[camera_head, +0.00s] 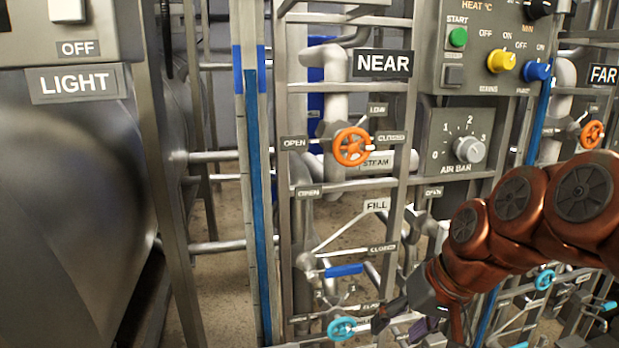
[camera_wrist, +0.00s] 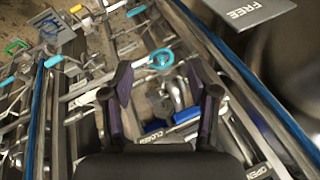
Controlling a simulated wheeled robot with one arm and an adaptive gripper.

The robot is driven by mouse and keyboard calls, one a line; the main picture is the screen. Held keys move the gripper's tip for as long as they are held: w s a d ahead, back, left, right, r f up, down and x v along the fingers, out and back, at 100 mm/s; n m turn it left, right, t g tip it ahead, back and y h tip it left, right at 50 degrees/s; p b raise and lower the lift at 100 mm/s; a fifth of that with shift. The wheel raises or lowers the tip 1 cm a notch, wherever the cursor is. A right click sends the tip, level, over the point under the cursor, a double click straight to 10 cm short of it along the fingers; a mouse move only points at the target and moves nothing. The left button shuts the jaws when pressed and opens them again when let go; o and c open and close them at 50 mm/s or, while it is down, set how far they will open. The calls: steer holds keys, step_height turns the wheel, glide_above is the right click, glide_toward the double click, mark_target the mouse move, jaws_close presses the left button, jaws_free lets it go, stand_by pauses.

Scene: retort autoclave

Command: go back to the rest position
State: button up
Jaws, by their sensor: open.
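My gripper (camera_head: 381,320) is at the lower middle of the head view, at the end of my red-brown arm reaching in from the right. It appears close to a light-blue handwheel (camera_head: 341,328) low on the pipe frame; I cannot tell whether they touch. In the wrist view my gripper (camera_wrist: 161,85) has its two dark fingers spread, with nothing held between them. A light-blue wheel (camera_wrist: 161,59) shows just beyond the fingertips there, apart from them.
An orange wheel (camera_head: 352,147) sits under the NEAR sign (camera_head: 383,64). A blue lever (camera_head: 343,270) is below the FILL label. A control panel (camera_head: 489,45) with knobs stands above my arm. A large grey vessel (camera_head: 65,200) fills the left. Pipes and uprights crowd the gripper.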

steer(key=s+d+f+g+h, duration=0.2)
steer(key=s+f+g, duration=0.1)
steer(key=s+f, duration=0.5)
steer(key=s+d+f+g+h, duration=0.25)
steer(key=s+f, duration=0.35)
steer(key=s, duration=0.5)
steer(key=s+p+v, duration=0.2)
steer(key=p+v, duration=0.8)
steer(key=v, duration=0.1)
steer(key=s+d+r+p+v, duration=0.1)
steer(key=s+p+v, duration=0.1)
steer(key=p+v, duration=0.8)
steer(key=shift+s+a+r+t+p, duration=0.2)
steer(key=shift+s+r+t+p, duration=0.15)
steer(key=shift+s+r+p, duration=0.15)
steer(key=shift+f+y, duration=0.1)
steer(key=shift+y, duration=0.15)
